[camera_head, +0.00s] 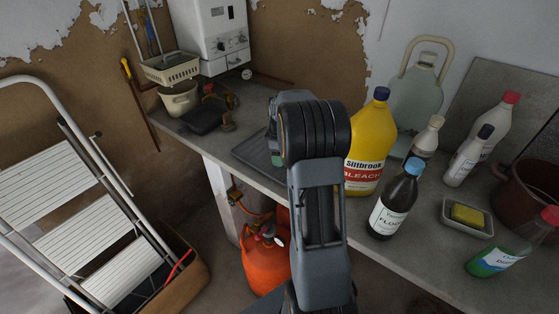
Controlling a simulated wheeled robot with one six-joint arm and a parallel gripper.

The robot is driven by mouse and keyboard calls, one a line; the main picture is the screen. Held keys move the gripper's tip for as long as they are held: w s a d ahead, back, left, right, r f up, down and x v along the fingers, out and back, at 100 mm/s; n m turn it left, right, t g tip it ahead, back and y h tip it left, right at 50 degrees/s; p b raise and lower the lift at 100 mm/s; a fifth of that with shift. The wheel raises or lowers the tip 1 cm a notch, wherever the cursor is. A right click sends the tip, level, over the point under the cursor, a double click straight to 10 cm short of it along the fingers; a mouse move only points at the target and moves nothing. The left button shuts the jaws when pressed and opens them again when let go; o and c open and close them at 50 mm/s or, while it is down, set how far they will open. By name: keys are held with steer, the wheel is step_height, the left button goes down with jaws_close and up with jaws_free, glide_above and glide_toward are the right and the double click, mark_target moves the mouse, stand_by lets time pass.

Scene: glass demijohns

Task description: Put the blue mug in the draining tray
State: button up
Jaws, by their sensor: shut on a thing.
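My arm rises through the middle of the view, and its dark rounded joint stands in front of the worktop. My gripper's fingers are hidden behind the arm. No blue mug can be made out. A flat dark grey tray (246,153), which looks like the draining tray, lies on the worktop just left of my arm's joint. Its right part is hidden by the arm. The part of it that shows looks bare.
A yellow bleach bottle (371,143) and a dark bottle (395,203) stand close right of my arm. A soap dish (466,217) and several bottles are further right. A white heater (212,34) is at the back left. An orange gas cylinder (265,262) stands below, a stepladder (75,205) left.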

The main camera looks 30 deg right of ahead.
steer(key=shift+w+f, duration=0.25)
steer(key=shift+f, duration=0.25)
steer(key=shift+f+p, duration=0.3)
steer(key=shift+f, duration=1)
steer(key=shift+f, duration=0.15)
steer(key=o, duration=1.1)
